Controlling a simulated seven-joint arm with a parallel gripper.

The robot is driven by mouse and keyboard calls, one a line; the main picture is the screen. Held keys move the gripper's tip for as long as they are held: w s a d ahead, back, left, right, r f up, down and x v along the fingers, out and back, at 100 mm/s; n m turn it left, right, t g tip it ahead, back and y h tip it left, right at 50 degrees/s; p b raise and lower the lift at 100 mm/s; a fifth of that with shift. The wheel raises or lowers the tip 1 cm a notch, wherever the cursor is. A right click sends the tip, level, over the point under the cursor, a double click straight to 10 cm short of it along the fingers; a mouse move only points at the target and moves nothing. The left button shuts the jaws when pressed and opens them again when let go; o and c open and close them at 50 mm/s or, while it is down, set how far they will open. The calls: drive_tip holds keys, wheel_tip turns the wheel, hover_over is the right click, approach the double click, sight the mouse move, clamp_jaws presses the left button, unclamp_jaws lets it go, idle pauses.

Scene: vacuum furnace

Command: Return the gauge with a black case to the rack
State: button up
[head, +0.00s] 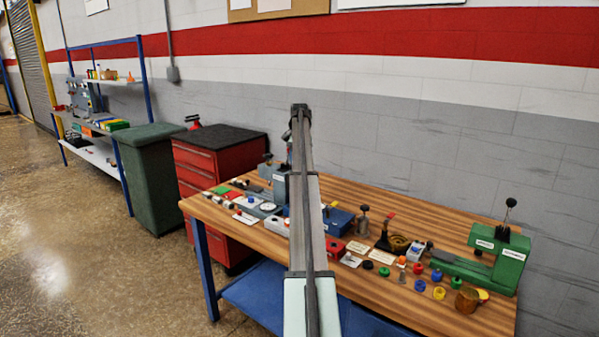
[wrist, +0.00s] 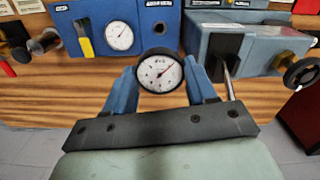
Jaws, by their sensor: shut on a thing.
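The gauge with a black case (wrist: 158,78) sits between the blue fingers of my gripper (wrist: 162,88) in the wrist view. Its round white dial faces the camera, and the gripper is shut on it. The gauge appears raised in front of the wooden bench, apart from the blue box behind it. In the head view my own arm runs up the middle and I cannot make out the gripper or the held gauge. I cannot tell for sure which thing is the rack.
In the wrist view, a blue box (wrist: 150,15) with a dial and yellow handle stands behind, and a grey-blue block (wrist: 262,45) with a black knob is at right. The wooden bench (head: 450,225) carries several small items and a green press (head: 500,260). A red cabinet (head: 195,170) stands behind left.

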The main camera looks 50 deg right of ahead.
drive_tip(key=shift+w+a+r, duration=0.1)
drive_tip(key=shift+w+r, duration=0.05)
drive_tip(key=shift+r, duration=0.3)
drive_tip(key=a+f, duration=1.4)
drive_tip(key=a, duration=0.1)
drive_tip(key=shift+w+a+f, duration=0.15)
drive_tip(key=shift+w+f, duration=0.2)
drive_tip(key=shift+f, duration=2)
idle(1.5)
drive_tip(key=o, duration=1.4)
drive_tip(key=shift+o, duration=0.2)
drive_tip(key=shift+r, duration=0.15)
drive_tip(key=shift+r, duration=2.9)
